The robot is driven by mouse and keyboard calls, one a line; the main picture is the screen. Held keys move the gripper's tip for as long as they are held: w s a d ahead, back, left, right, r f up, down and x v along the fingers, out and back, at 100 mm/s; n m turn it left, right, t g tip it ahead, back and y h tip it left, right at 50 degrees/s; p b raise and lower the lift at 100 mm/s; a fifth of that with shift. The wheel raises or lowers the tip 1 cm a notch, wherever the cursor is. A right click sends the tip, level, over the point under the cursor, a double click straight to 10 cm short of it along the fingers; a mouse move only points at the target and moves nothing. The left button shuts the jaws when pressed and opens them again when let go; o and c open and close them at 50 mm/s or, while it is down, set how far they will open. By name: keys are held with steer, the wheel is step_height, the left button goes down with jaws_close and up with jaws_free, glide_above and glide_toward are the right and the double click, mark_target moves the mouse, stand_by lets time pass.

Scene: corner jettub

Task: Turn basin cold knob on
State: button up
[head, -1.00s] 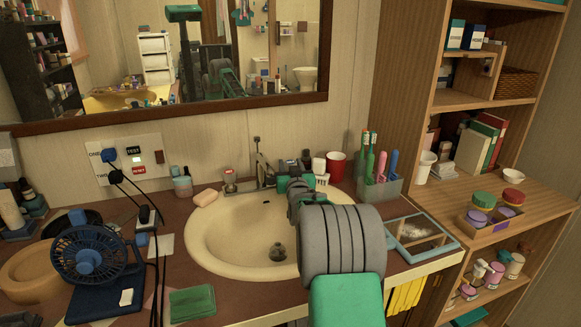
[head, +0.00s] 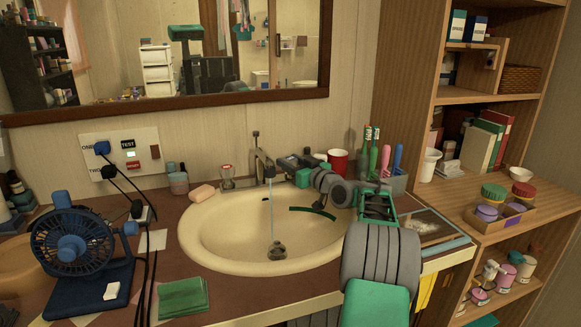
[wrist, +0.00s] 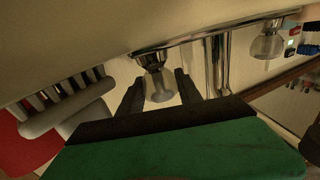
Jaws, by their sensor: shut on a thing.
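The cream basin (head: 225,240) is set in the brown counter, with a metal faucet (head: 262,160) at its back edge. A thin stream of water (head: 271,215) falls from the spout toward the drain. In the wrist view, a clear knob (wrist: 160,90) on the faucet base sits between the two dark fingers of my gripper (wrist: 158,88), which is shut on it. In the head view my gripper (head: 292,164) reaches to the faucet's right side and hides that knob. The other knob (head: 226,174), with a red mark, stands left of the spout.
A soap bar (head: 202,193) lies left of the basin. A red cup (head: 338,160) and a holder with toothbrushes (head: 397,184) stand behind my arm at the right. A blue fan (head: 75,248) and green cloth (head: 184,298) are on the left counter. Wooden shelves (head: 455,97) rise at the right.

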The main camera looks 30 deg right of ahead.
stand_by(0.4)
steer(key=o, duration=1.4)
steer(key=shift+c, duration=0.2)
